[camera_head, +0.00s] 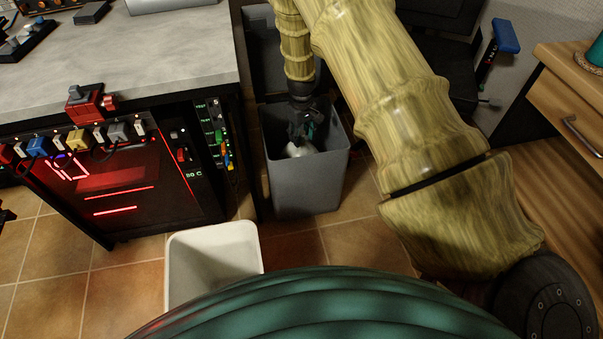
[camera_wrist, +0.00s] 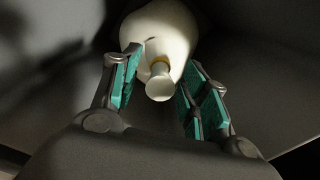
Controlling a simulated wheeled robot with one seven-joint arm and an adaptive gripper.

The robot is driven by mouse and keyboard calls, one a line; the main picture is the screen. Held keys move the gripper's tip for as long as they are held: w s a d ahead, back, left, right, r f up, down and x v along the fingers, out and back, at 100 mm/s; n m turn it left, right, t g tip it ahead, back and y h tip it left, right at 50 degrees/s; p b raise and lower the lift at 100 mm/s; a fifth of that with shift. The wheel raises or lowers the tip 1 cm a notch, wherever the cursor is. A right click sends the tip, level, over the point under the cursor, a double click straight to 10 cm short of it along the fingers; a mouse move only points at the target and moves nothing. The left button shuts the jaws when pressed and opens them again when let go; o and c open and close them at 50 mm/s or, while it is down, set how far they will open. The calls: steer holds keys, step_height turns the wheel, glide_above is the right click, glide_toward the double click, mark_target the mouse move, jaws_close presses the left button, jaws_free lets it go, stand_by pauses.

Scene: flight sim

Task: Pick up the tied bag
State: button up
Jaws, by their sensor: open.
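The tied bag (camera_head: 301,148) is white and lies inside the grey bin (camera_head: 307,191). In the wrist view the bag (camera_wrist: 165,32) shows a pale knob-like tied end (camera_wrist: 159,85) with a tan band at its neck. My gripper (camera_head: 304,131) reaches down into the bin above the bag. In the wrist view my gripper (camera_wrist: 158,78) is open, with one teal-padded finger on each side of the tied end. I cannot tell whether the fingers touch the bag. The underside of the bag is hidden.
The bin walls surround my gripper closely. A white empty-looking bin (camera_head: 213,259) stands on the tiled floor at the front. A workbench (camera_head: 150,55) with a red-lit unit is on the left, and a wooden drawer cabinet (camera_head: 570,110) is on the right.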

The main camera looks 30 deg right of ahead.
jaws_close()
steer(key=shift+r, duration=0.1)
